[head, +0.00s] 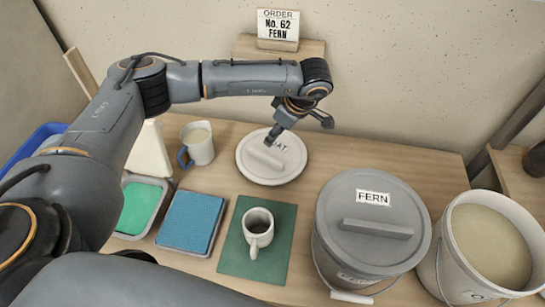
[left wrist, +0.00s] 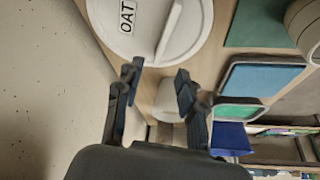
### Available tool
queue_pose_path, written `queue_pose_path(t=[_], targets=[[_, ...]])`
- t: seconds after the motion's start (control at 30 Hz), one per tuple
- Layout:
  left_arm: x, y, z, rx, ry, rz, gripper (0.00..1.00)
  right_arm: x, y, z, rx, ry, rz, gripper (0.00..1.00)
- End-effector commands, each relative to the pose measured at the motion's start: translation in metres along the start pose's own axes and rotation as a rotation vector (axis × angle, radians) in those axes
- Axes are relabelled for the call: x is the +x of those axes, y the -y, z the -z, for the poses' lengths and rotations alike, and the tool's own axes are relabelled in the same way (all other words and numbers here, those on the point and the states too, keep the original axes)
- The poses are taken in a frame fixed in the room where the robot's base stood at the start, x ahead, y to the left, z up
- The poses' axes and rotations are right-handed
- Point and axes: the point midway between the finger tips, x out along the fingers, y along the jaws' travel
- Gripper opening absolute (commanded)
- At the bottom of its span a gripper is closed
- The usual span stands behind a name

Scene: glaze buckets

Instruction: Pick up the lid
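A round white lid (head: 271,172) labelled OAT, with a bar handle, lies on the wooden table. It also shows in the left wrist view (left wrist: 190,40), with its handle toward the gap between the fingertips. My left gripper (head: 298,132) is open and empty above the lid's far edge; its fingers also show in the left wrist view (left wrist: 158,71). A grey lid (head: 345,208) labelled FERN sits on a grey bucket (head: 340,262) at the front right. My right gripper is not in view.
An open bucket (head: 443,250) of pale glaze stands at the right. A mug (head: 203,150), a green tray (head: 137,207), a blue pad (head: 190,222) and a cup (head: 257,228) on a green mat (head: 283,220) are nearby. An order card (head: 278,27) reads No. 62 FERN.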

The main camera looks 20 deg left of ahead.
Motion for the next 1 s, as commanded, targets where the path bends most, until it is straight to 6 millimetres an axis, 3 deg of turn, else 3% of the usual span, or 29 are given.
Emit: queue_pose_path(t=[0.3, 0.57, 0.83, 1.0], targets=[[0.059, 0.002, 0.001, 0.001, 0.001, 0.004, 0.39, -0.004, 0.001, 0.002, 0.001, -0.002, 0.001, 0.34], [0.078, 0.003, 0.006, -0.001, -0.001, 0.005, 0.39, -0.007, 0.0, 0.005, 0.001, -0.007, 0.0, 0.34], [0.115, 0.005, 0.016, 0.001, 0.001, 0.004, 0.39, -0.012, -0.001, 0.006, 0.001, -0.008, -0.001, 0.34], [0.121, 0.004, 0.015, 0.002, 0.002, 0.002, 0.39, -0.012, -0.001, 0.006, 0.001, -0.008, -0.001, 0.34]])
